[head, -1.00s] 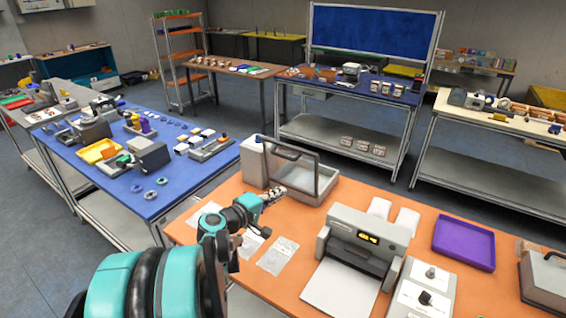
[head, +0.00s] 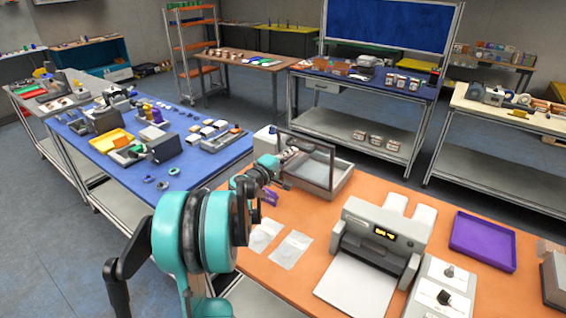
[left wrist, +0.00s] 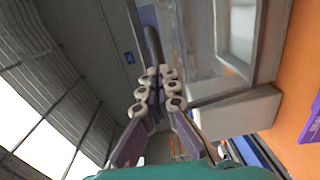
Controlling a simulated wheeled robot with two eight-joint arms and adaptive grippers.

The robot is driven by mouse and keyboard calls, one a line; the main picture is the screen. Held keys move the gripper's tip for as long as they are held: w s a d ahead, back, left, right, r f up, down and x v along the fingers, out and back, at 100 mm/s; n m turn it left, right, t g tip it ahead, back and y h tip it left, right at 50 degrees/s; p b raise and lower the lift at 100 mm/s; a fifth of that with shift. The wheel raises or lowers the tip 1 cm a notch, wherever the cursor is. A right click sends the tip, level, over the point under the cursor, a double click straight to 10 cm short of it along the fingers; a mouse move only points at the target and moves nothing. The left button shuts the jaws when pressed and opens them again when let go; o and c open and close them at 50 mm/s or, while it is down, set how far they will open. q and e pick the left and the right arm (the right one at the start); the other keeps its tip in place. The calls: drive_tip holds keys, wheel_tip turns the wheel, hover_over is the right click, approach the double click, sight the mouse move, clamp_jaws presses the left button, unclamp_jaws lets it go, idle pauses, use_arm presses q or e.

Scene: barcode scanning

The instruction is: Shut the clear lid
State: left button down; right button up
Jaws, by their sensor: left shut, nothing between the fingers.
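The clear lid (head: 318,163) is a see-through panel in a dark frame. It stands raised, close to upright, on a light grey box (head: 341,181) at the back left of the orange table. My left gripper (head: 291,152) is shut and empty at the left part of the lid. In the left wrist view the closed fingers (left wrist: 156,80) point at a dark bar, and the clear panel (left wrist: 192,42) and grey box (left wrist: 238,106) are to their right. I cannot tell whether the fingertips touch the lid. My right gripper is out of view.
Clear bags (head: 290,250) lie on the orange table (head: 324,217) in front. A blue table (head: 198,167) with many parts is at the left.

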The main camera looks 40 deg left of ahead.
use_arm(q)
drive_tip(key=shift+w, duration=0.45)
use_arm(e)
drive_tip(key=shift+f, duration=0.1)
use_arm(q)
drive_tip(key=shift+w, duration=0.1)
